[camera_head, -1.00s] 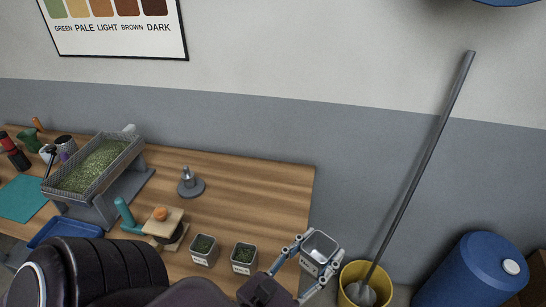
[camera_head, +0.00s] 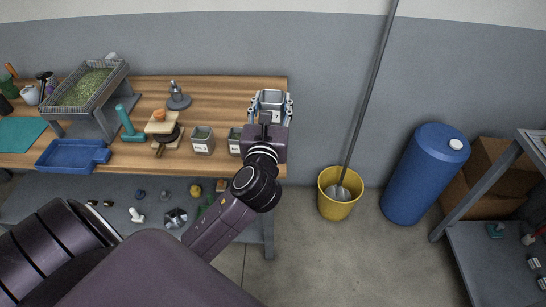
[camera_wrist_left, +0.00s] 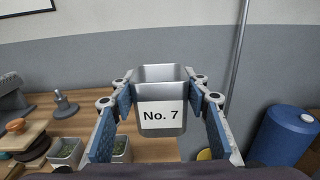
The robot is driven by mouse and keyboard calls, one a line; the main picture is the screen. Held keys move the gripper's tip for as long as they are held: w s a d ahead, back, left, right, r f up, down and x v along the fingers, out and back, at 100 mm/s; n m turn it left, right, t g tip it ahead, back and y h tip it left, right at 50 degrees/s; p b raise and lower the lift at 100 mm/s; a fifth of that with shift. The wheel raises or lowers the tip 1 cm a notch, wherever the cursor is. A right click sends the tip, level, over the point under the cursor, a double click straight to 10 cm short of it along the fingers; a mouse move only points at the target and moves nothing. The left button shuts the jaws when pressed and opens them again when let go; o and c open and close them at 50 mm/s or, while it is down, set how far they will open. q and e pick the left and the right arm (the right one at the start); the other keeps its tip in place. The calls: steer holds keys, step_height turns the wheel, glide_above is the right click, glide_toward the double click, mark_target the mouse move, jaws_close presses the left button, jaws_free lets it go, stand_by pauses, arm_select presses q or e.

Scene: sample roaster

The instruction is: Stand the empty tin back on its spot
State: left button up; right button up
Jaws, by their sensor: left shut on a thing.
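The tin (camera_head: 271,97) is a square metal can with a white "No. 7" label, seen large in the wrist view (camera_wrist_left: 162,122). My left gripper (camera_head: 270,106) is shut on it, one finger pad on each side. The tin is upright, and the part of its inside that shows is bare metal. In the head view it appears over the right end of the wooden table (camera_head: 225,90); its height above the top is hard to tell. My right gripper is not in view.
Two labelled tins with green beans, one left (camera_head: 202,142) and one partly behind my gripper (camera_head: 235,141), stand near the front edge. A burner-like stand (camera_head: 178,98) is behind them. Right of the table are a yellow bucket (camera_head: 338,207) and a blue barrel (camera_head: 424,178).

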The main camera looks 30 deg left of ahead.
mark_target(273, 101)
arm_select(q)
steer(key=shift+n+g+y, duration=0.4)
steer(key=shift+y, duration=0.1)
steer(key=w+a, duration=0.1)
steer(key=w+a+f+b, duration=0.1)
steer(key=w, duration=0.1)
steer(key=w+a+b, duration=0.1)
steer(key=w, duration=0.1)
steer(key=shift+f, duration=0.3)
step_height(273, 101, down, 16)
steer(key=b, duration=0.4)
steer(key=shift+f+b, duration=0.1)
steer(key=shift+b, duration=0.25)
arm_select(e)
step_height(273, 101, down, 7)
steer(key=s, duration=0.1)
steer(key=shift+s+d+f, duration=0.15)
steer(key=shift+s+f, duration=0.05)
arm_select(q)
steer(key=shift+f, duration=0.1)
